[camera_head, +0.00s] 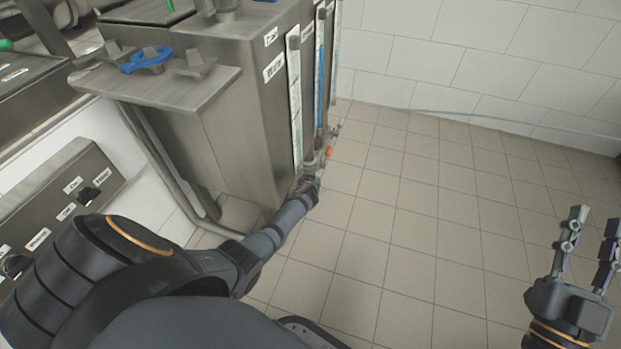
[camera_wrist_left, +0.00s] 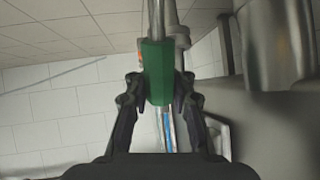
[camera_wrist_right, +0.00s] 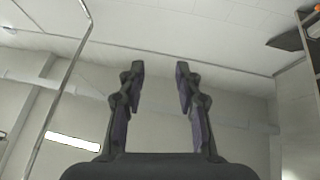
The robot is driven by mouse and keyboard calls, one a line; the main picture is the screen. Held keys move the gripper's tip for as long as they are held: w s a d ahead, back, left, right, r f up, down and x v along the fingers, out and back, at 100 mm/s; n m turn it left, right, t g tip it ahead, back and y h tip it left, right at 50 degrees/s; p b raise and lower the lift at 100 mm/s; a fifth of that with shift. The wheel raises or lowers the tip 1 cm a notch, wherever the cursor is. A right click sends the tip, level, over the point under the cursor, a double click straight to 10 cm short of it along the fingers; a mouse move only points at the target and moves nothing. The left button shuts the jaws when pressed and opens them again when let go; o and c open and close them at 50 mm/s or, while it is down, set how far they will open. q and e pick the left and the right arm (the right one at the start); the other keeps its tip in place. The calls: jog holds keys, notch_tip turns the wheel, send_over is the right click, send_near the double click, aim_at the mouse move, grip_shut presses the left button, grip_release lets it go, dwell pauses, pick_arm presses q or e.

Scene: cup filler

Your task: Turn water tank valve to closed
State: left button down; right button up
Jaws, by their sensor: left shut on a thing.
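The steel water tank (camera_head: 225,125) stands at the upper left of the head view, with clear level tubes on its side. My left arm reaches to the foot of the tubes, where its gripper is small and mostly hidden by the arm. In the left wrist view my left gripper (camera_wrist_left: 160,95) is shut on a green valve handle (camera_wrist_left: 158,68). The handle sits between both fingers, on a metal pipe. An orange part (camera_head: 328,151) shows just beside the gripper in the head view. My right gripper (camera_head: 588,235) is open and empty, over the floor at the lower right.
A blue handle (camera_head: 146,58) sits on the tank's front ledge. A control panel (camera_head: 62,205) with knobs is at the left. The tiled floor (camera_head: 420,200) to the right is clear. A thin hose (camera_head: 480,120) runs along the white wall.

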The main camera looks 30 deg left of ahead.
pick_arm(q)
jog(key=shift+w+d, duration=0.2)
jog(key=shift+d, duration=0.1)
jog(key=shift+w+p, duration=0.15)
jog(key=shift+p, duration=0.15)
jog(key=shift+w+a+f+g+h+p, duration=0.15)
jog(key=shift+w+f+g+h+p, duration=0.15)
jog(key=shift+w+f+g+p, duration=0.35)
pick_arm(e)
notch_tip(320, 180, down, 18)
jog(key=w+a+g, duration=0.1)
jog(key=w+g, duration=0.1)
jog(key=g, duration=0.6)
jog(key=shift+w+a+f+m+g+h, duration=0.25)
jog(key=shift+w+a+m+g+h, duration=0.05)
jog(key=shift+a+m, duration=0.1)
dwell(1.0)
